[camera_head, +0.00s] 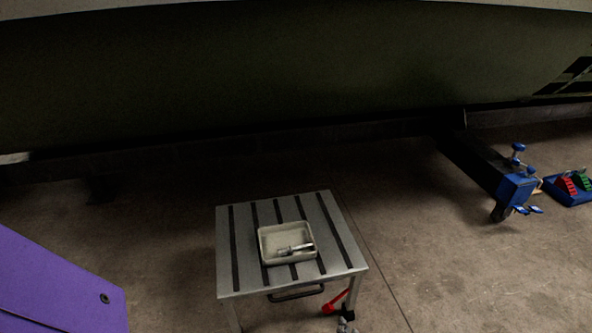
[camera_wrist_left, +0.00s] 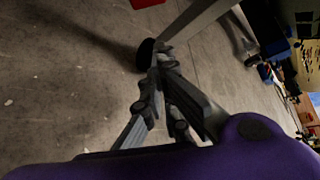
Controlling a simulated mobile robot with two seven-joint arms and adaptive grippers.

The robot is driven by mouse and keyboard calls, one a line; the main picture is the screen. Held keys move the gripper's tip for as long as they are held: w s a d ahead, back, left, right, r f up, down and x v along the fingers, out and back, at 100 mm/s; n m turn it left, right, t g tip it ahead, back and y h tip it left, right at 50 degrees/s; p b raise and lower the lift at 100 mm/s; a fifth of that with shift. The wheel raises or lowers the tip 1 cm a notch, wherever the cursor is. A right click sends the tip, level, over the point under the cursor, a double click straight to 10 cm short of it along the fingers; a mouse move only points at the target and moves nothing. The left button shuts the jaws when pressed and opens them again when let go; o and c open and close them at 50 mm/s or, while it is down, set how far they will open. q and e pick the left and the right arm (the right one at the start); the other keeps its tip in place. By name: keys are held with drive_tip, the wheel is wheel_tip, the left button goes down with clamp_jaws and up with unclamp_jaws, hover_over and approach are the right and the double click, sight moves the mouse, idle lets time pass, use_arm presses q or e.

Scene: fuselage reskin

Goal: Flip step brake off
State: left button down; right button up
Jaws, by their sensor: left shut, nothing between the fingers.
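The step (camera_head: 345,235) is a low metal stool with dark strips across its top. Its brake lever (camera_head: 336,301) is red and slants beside the right front leg, above a black foot (camera_head: 348,312). My left gripper (camera_head: 343,324) shows only in part at the bottom edge, just below the foot. In the left wrist view my left gripper (camera_wrist_left: 160,62) is shut and empty, its tips close to the black foot (camera_wrist_left: 146,54). A small red part (camera_wrist_left: 147,3) shows at the top edge there. My right gripper is not in view.
A pale tray (camera_head: 275,254) holding a metal tool rests on the step. A dark fuselage (camera_head: 290,65) spans the back. A blue clamp-like fixture (camera_head: 516,187) and a blue box (camera_head: 570,192) with red and green items stand at right. Floor between is clear.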

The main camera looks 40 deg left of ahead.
use_arm(q)
drive_tip(key=shift+b+x, duration=0.45)
drive_tip(key=shift+x, duration=0.55)
drive_tip(key=shift+s+r, duration=0.15)
drive_tip(key=shift+r, duration=0.2)
drive_tip(key=shift+s+a+r, duration=0.8)
drive_tip(key=shift+s+r, duration=0.15)
drive_tip(key=shift+r, duration=0.15)
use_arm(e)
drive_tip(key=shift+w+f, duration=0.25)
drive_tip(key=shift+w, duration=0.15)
